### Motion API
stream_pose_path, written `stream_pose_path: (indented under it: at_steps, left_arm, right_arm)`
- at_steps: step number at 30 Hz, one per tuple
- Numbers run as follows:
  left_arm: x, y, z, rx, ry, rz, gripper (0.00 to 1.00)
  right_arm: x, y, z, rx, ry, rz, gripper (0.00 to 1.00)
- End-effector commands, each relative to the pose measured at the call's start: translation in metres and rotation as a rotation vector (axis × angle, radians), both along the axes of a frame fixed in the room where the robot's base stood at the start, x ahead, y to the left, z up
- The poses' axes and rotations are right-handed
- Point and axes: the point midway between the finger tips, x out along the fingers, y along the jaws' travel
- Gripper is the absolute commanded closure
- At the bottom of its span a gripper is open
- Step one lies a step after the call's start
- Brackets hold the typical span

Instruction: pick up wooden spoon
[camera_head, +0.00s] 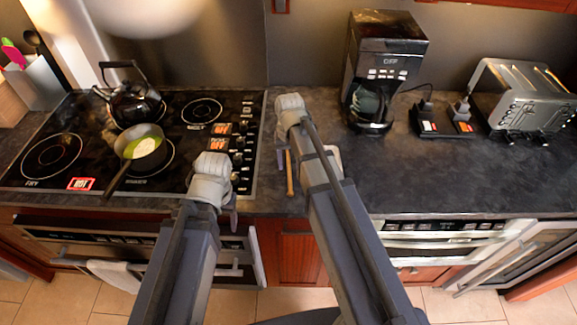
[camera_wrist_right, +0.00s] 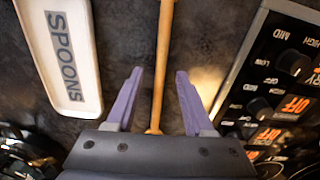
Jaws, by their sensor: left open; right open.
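The wooden spoon lies on the dark countertop. Its thin light-brown handle (camera_wrist_right: 165,45) runs lengthwise between the two purple fingers of my right gripper (camera_wrist_right: 159,73) in the right wrist view. The fingers are open, with a gap on each side of the handle. In the head view, a short piece of the handle (camera_head: 290,173) shows beside my right arm; the rest is hidden. My right gripper (camera_head: 287,140) is mostly hidden behind its wrist there. My left gripper (camera_head: 233,212) is open near the stove's front edge, its fingers largely hidden by the wrist.
A white tray marked SPOONS (camera_wrist_right: 92,70) lies beside the handle. The stove's control panel (camera_wrist_right: 275,95) is on the other side. A pan (camera_head: 140,148) and kettle (camera_head: 134,102) stand on the stove. A coffee maker (camera_head: 385,62) and toaster (camera_head: 522,92) stand right; counter before them is clear.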

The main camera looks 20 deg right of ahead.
Motion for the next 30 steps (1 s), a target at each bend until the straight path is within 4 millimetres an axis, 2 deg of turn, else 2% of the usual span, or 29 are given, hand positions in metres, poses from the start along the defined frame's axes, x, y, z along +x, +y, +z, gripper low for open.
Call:
stream_pose_path:
  at_steps: [1,3,11,25,30]
  left_arm:
    - [-0.0001,0.0000,-0.0113,0.000,0.000,0.000,0.34]
    - [0.0000,0.0000,-0.0144,0.000,0.000,0.000,0.34]
    - [0.0000,0.0000,-0.0126,0.000,0.000,0.000,0.34]
    - [0.0000,0.0000,-0.0126,0.000,0.000,0.000,0.34]
    - [0.0000,0.0000,-0.0126,0.000,0.000,0.000,0.34]
  right_arm:
    - [0.0000,0.0002,-0.0113,0.000,0.000,0.000,0.47]
    - [0.0000,0.0002,-0.0143,0.000,0.000,0.000,0.47]
    - [0.0000,0.0004,-0.0126,0.000,0.000,0.000,0.47]
    - [0.0000,0.0004,-0.0126,0.000,0.000,0.000,1.00]
    - [0.0001,0.0004,-0.0126,0.000,0.000,0.000,1.00]
